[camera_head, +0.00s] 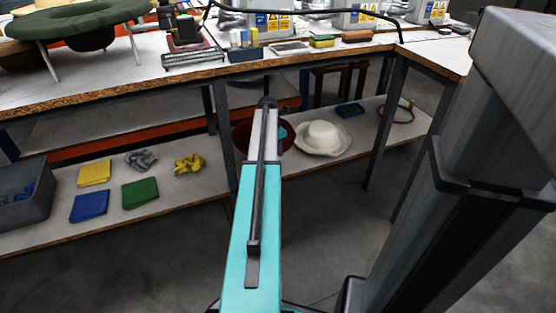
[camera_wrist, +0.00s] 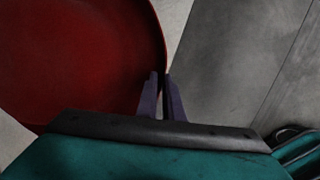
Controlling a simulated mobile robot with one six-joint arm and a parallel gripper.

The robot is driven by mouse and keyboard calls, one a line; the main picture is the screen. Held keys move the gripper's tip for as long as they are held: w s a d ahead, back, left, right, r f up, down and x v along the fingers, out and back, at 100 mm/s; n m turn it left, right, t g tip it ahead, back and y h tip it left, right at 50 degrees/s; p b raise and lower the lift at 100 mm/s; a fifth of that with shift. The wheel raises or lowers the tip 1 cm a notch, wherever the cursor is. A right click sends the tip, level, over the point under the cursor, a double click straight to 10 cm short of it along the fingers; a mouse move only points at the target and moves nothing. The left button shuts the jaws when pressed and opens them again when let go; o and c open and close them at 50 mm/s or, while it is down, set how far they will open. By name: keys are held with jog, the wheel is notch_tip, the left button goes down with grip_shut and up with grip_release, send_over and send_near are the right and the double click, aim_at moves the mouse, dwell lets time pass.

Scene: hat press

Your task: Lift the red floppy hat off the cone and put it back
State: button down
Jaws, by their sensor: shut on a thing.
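The red floppy hat (camera_head: 241,137) is at the lower shelf in the head view, mostly hidden behind my arm. In the wrist view the red hat (camera_wrist: 75,60) fills the upper left as a broad dark red disc. My gripper (camera_wrist: 161,82) is shut on the hat's right rim, one finger on each side of the edge. In the head view the gripper is hidden by the arm. No cone can be made out in either view, and I cannot tell whether the hat is resting on something.
A cream hat (camera_head: 322,138) lies just right of the red hat. Several folded cloths, including a green one (camera_head: 140,193), are on the shelf (camera_head: 110,213) to the left. The workbench edge (camera_head: 120,97) runs above, and a bench leg (camera_head: 221,135) stands close left of the hat.

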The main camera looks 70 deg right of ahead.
jog(key=shift+w+a+b+x, duration=0.15)
jog(key=shift+b+x, duration=0.3)
jog(key=shift+x, duration=0.3)
jog(key=shift+w+a+b+x, duration=0.15)
jog(key=shift+b+x, duration=0.35)
jog(key=shift+x, duration=0.25)
jog(key=shift+s+a+b+x, duration=0.15)
jog(key=shift+b+x, duration=0.3)
jog(key=shift+x, duration=0.3)
jog(key=shift+f, duration=0.3)
jog(key=shift+a+b+x, duration=0.15)
jog(key=shift+b+x, duration=0.55)
jog(key=shift+b, duration=0.35)
jog(key=shift+a+b+x, duration=0.1)
jog(key=shift+b+x, duration=0.6)
jog(key=shift+b, duration=0.35)
jog(key=shift+w+f, duration=0.25)
jog(key=shift+f, duration=0.85)
jog(key=shift+p, duration=1.1)
jog(key=shift+f+p, duration=0.15)
jog(key=shift+p, duration=0.3)
jog(key=c, duration=1.8)
grip_release()
